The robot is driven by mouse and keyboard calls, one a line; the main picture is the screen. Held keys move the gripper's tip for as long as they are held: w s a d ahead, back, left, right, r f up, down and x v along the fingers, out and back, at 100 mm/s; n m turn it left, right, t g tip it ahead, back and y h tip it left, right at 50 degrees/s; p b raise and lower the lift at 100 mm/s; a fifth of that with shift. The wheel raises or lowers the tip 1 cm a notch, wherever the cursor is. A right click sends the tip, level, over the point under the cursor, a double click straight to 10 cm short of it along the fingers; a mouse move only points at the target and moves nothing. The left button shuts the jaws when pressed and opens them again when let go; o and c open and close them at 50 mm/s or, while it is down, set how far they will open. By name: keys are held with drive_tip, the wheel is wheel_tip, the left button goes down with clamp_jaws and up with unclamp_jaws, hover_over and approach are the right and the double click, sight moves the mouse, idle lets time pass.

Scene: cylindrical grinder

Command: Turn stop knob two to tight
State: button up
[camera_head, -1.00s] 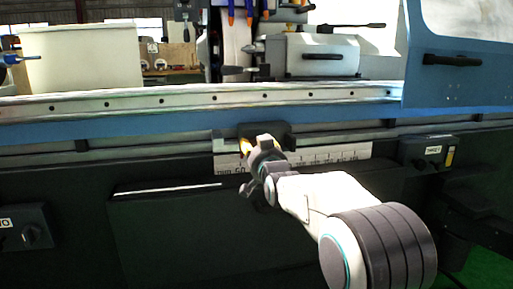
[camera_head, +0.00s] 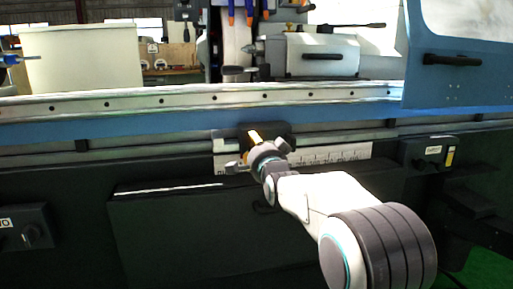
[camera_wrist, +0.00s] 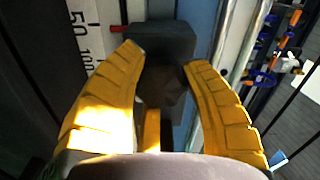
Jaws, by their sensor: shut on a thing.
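The dark stop block (camera_head: 284,131) sits on the rail at the machine's front, above the white scale. In the wrist view, the block (camera_wrist: 165,38) is straight ahead. A dark knob (camera_wrist: 160,88) stands out from it between my yellow fingers. My gripper (camera_head: 252,138) is at the block in the head view, and it also shows in the wrist view (camera_wrist: 161,57). Its fingers are shut on the knob, one on each side. The gripper hides the knob in the head view, and no knob marking is readable.
The scale strip (camera_head: 320,154) runs along the rail behind my arm. A dark switch box (camera_head: 430,152) is at right and another (camera_head: 27,228) at lower left. A dark panel box (camera_head: 180,222) juts out below the rail. The blue ledge (camera_head: 330,112) lies above.

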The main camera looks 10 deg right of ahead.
drive_tip(key=shift+m, duration=0.7)
drive_tip(key=o, duration=1.2)
drive_tip(key=shift+a, duration=0.1)
drive_tip(key=shift+s, duration=5.95)
